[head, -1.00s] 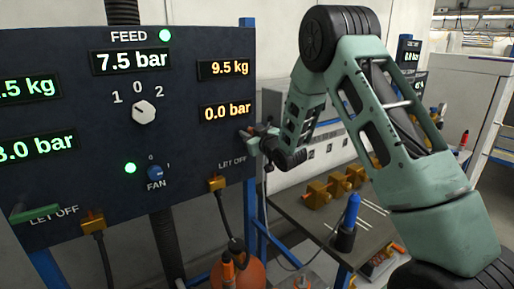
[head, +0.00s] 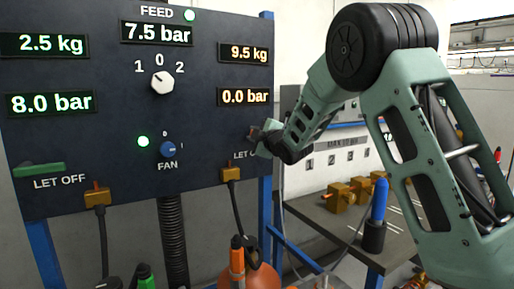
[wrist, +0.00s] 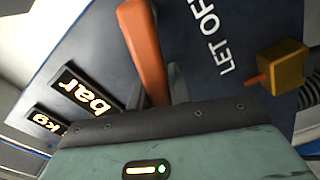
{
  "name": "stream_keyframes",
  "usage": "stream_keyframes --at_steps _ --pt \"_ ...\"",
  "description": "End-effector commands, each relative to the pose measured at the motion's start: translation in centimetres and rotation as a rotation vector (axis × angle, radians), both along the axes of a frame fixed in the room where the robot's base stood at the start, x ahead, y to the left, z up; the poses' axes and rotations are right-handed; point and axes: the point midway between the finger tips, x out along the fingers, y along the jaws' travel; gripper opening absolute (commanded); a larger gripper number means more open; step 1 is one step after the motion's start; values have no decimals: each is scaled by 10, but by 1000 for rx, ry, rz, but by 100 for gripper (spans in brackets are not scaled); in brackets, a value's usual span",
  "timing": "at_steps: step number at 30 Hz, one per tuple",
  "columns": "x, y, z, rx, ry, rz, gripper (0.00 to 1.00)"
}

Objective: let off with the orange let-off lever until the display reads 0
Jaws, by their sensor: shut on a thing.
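The orange let-off lever (wrist: 145,45) rises between the fingers of my gripper (wrist: 158,88) in the wrist view, and my gripper is shut on it. In the head view my gripper (head: 262,134) is at the right edge of the dark panel, and the lever is mostly hidden there. The right pressure display (head: 245,97) reads 0.0 bar in orange. The "LET OFF" label (wrist: 218,40) is beside the lever in the wrist view.
The panel also has a green let-off lever (head: 40,169), an 8.0 bar display (head: 50,103), a 7.5 bar feed display (head: 156,32), a white selector knob (head: 162,82) and a blue fan knob (head: 168,149). A workbench (head: 330,222) with brass blocks stands right of the panel.

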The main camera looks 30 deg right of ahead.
Motion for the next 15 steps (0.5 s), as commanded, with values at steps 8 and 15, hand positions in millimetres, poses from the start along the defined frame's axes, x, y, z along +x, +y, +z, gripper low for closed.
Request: stream_keyframes --at_steps 8,15 --pt "0 5 -21 -217 -8 2 0" --pt "0 5 -25 -338 -11 0 0"
